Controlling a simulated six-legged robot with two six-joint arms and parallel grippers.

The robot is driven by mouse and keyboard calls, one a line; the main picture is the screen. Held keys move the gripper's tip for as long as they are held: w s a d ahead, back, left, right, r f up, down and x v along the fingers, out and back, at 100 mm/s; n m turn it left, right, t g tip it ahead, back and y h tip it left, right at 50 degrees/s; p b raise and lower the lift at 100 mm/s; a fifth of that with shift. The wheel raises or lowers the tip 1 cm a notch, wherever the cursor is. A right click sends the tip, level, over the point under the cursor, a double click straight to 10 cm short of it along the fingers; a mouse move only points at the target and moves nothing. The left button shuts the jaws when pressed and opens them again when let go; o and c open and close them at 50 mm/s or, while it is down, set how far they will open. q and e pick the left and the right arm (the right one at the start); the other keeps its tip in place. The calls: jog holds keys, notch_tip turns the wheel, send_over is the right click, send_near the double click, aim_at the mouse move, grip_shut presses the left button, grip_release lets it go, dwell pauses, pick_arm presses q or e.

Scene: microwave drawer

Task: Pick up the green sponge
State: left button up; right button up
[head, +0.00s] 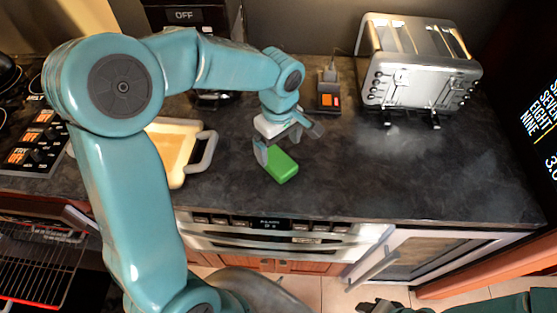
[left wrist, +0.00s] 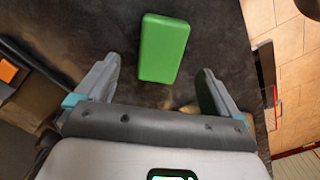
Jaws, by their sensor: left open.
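The green sponge (head: 281,167) lies on the dark countertop near its front edge in the head view. It also shows in the left wrist view (left wrist: 164,48), beyond the fingertips and roughly between their lines. My left gripper (head: 282,143) is open and empty, just above and behind the sponge in the head view. Its two fingers (left wrist: 160,85) are spread wide in the left wrist view, with bare counter between them. My right gripper (head: 370,306) is at the bottom edge of the head view, low in front of the counter; its fingers are too small and cut off to read.
A cutting board (head: 172,148) with a grey handle lies left of the sponge. A silver toaster (head: 420,72) stands at the back right, with a small dark device (head: 329,97) with an orange panel beside it. The counter (head: 370,180) right of the sponge is clear. An oven (head: 270,233) is below.

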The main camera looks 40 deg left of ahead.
aim_at(278, 160)
pick_arm(q)
jog(key=shift+s+d+f, duration=0.1)
jog(key=shift+s+f, duration=0.2)
jog(key=shift+f, duration=0.3)
jog(key=f, duration=0.1)
jog(key=f+p, duration=0.1)
jog(key=f, duration=0.2)
jog(key=shift+w+f, duration=0.3)
jog(key=shift+f, duration=0.35)
jog(key=shift+s+a, duration=0.15)
jog(key=shift+a, duration=0.05)
jog(key=c, duration=1.1)
jog(key=shift+w+r, duration=0.2)
jog(key=shift+r, duration=0.3)
notch_tip(278, 160, up, 19)
jog(key=shift+s+r, duration=0.1)
